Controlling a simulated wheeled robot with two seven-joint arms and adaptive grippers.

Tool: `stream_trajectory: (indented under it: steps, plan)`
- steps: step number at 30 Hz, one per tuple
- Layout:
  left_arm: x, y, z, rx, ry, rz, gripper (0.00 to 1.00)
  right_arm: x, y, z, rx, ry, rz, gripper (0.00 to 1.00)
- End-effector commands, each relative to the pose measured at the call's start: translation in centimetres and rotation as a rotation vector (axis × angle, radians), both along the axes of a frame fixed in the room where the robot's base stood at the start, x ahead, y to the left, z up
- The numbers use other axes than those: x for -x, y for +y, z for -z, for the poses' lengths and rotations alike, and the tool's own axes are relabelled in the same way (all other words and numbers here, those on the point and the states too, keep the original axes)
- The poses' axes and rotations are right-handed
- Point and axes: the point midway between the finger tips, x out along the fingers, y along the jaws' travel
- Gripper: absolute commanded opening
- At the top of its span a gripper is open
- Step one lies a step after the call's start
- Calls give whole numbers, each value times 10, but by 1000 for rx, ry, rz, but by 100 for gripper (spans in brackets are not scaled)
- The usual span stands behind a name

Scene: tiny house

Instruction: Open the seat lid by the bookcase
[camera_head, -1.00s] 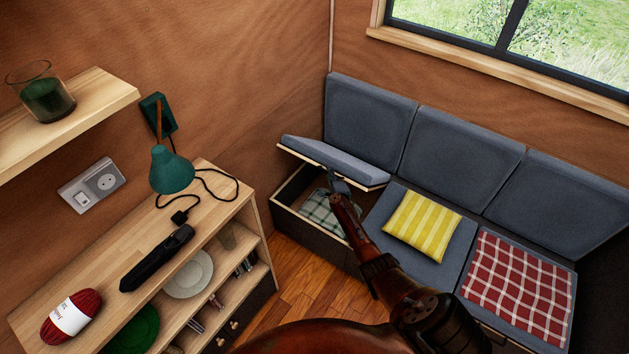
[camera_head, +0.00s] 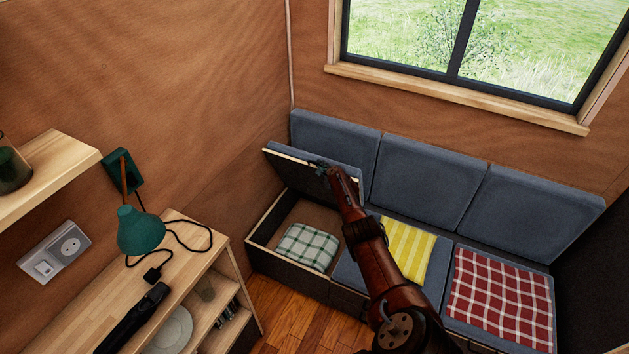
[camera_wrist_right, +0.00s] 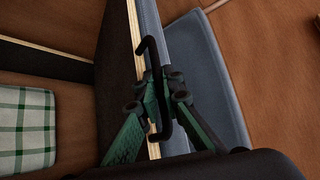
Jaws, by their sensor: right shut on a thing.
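The seat lid (camera_head: 305,172) by the bookcase is raised and tilted steeply back toward the backrest, its grey cushion on the far side. The storage box (camera_head: 258,238) under it is open, with a green and white checked cloth (camera_head: 307,245) inside. My right gripper (camera_head: 322,168) is at the lid's upper edge. In the right wrist view its green fingers (camera_wrist_right: 158,105) are shut on the lid's black handle (camera_wrist_right: 148,60), beside the pale wooden edge. The cloth also shows there (camera_wrist_right: 25,125). My left gripper is not in view.
The bookcase (camera_head: 205,232) stands at lower left with a green lamp (camera_head: 140,232), a black object and a plate. Wooden floor (camera_head: 290,315) is free between bookcase and bench.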

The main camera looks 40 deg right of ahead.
Motion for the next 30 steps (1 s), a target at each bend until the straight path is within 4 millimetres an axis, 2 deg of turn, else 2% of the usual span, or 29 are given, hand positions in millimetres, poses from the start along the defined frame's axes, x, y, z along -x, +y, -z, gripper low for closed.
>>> stream_trajectory:
  steps: [1, 6, 14, 23, 24, 30]
  plan:
    - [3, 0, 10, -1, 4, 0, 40, -5, -3, 0, -2, -5, -2, 0]
    - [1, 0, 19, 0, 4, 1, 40, -9, -14, -8, -4, -5, -1, 0]
    - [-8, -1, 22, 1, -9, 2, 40, -10, -19, -15, -5, -6, -1, 0]
    - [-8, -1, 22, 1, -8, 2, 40, -10, -20, -16, -4, -8, 0, 0]
    - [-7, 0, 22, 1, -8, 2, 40, -10, -20, -16, -4, -8, 0, 9]
    - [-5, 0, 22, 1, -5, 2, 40, -8, -22, -15, -3, -5, 2, 23]
